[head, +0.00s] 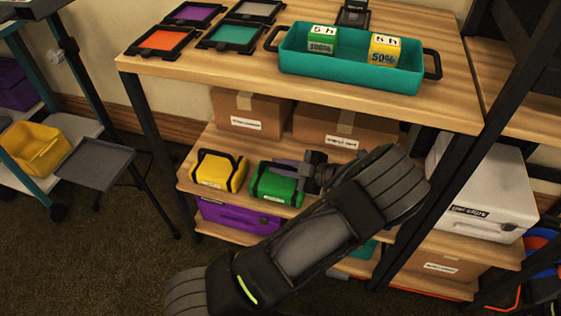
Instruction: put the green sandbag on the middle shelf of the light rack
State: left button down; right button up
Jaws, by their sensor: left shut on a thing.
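The green sandbag (274,187) is at the front of the middle shelf (190,186) of the wooden rack, just right of a yellow sandbag (218,171). My left gripper (287,168) is shut on the green sandbag at its top, reaching in from the right side of the bag. The fingers are small and dark, so their exact grip is hard to see. I cannot tell whether the bag rests fully on the shelf or hangs just above it. My left arm hides the shelf to the right. My right gripper is not in view.
Cardboard boxes (250,112) stand behind the bags. A purple case (238,216) is on the shelf below. The rack's top holds a teal tray (350,73) and framed colour filters (163,40). A white case (480,190) stands at the right, a cart with a yellow bin (36,150) at the left.

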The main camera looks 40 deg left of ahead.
pick_arm(q)
jog(key=shift+f, duration=0.1)
dwell(0.3)
jog(key=c, duration=1.4)
grip_release()
jog(key=shift+f, duration=0.1)
jog(key=shift+c, duration=0.2)
jog(key=shift+d, duration=0.15)
jog(key=p+v, duration=0.1)
jog(key=v, duration=0.6)
jog(key=shift+d, duration=0.1)
jog(key=shift+p, duration=0.3)
